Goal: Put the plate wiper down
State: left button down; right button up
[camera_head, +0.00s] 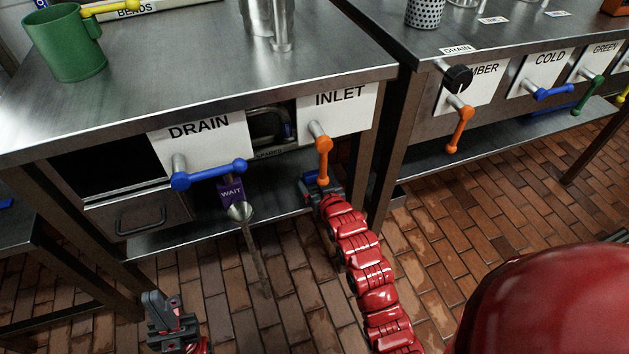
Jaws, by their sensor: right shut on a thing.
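I cannot make out a plate wiper anywhere in the head view. My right gripper (321,184) is under the INLET sign (341,97). It is shut at the lower end of the orange INLET handle (323,155), which points down; the contact itself is partly hidden. My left gripper (172,312) is low over the brick floor at the lower left, apart from the bench, and I see nothing in it. Whether its jaws are open is unclear.
A blue DRAIN handle (208,175) with a purple WAIT tag (231,192) is left of the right gripper. A metal cone on a thin rod (240,212) stands below it. A green mug (66,45) is on the steel bench (190,75). A second bench (395,30) is at right.

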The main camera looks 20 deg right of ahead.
jog(key=shift+f, duration=0.15)
jog(key=o, duration=1.2)
jog(key=shift+o, duration=0.2)
jog(key=shift+s+r, duration=0.2)
jog(key=shift+r, duration=0.05)
jog(key=p+v, duration=0.3)
jog(key=v, duration=0.8)
jog(key=shift+s, duration=0.3)
